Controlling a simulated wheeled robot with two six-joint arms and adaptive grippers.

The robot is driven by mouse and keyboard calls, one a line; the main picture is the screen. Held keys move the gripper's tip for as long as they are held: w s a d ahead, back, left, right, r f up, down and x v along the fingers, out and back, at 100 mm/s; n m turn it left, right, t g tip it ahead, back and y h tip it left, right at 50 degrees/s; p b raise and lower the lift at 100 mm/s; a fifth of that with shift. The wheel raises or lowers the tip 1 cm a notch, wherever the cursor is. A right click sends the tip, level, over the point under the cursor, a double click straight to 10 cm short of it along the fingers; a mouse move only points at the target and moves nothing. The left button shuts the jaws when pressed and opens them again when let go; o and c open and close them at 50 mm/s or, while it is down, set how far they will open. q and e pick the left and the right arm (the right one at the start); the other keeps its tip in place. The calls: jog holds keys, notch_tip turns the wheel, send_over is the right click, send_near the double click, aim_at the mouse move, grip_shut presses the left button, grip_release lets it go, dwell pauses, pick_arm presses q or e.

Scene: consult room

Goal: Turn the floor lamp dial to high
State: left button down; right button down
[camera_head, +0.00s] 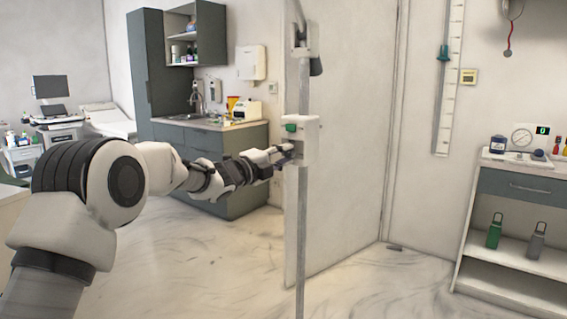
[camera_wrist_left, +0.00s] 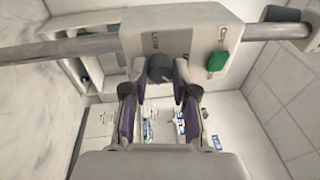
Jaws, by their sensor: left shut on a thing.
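The floor lamp's grey pole (camera_head: 303,220) stands upright in the middle of the head view. A white control box (camera_head: 308,140) with a green switch (camera_head: 291,127) is fixed to it. In the left wrist view the box (camera_wrist_left: 205,35) carries the green switch (camera_wrist_left: 217,61), small lettering and a dark round dial (camera_wrist_left: 160,66). My left gripper (camera_head: 284,154) reaches the box's lower left side. In the wrist view its fingers (camera_wrist_left: 160,88) are closed on both sides of the dial. The dial's setting is too small to read. My right gripper is out of view.
A door or wall panel (camera_head: 345,150) stands close behind the pole. A counter with a sink (camera_head: 208,122) is at the back left. A shelf unit (camera_head: 520,188) with bottles stands at the right. The floor (camera_head: 355,285) around the pole looks clear.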

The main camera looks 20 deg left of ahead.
pick_arm(q)
jog(key=m+b, duration=0.1)
jog(key=m, duration=0.3)
jog(key=shift+f+g, duration=0.1)
jog(key=shift+g, duration=0.3)
jog(key=m+b, duration=0.1)
jog(key=m, duration=0.3)
jog(key=shift+g+b, duration=0.3)
jog(key=shift+b, duration=0.1)
jog(key=shift+m, duration=0.3)
jog(key=c, duration=0.9)
grip_release()
jog(key=shift+r, duration=0.2)
jog(key=v, duration=1.2)
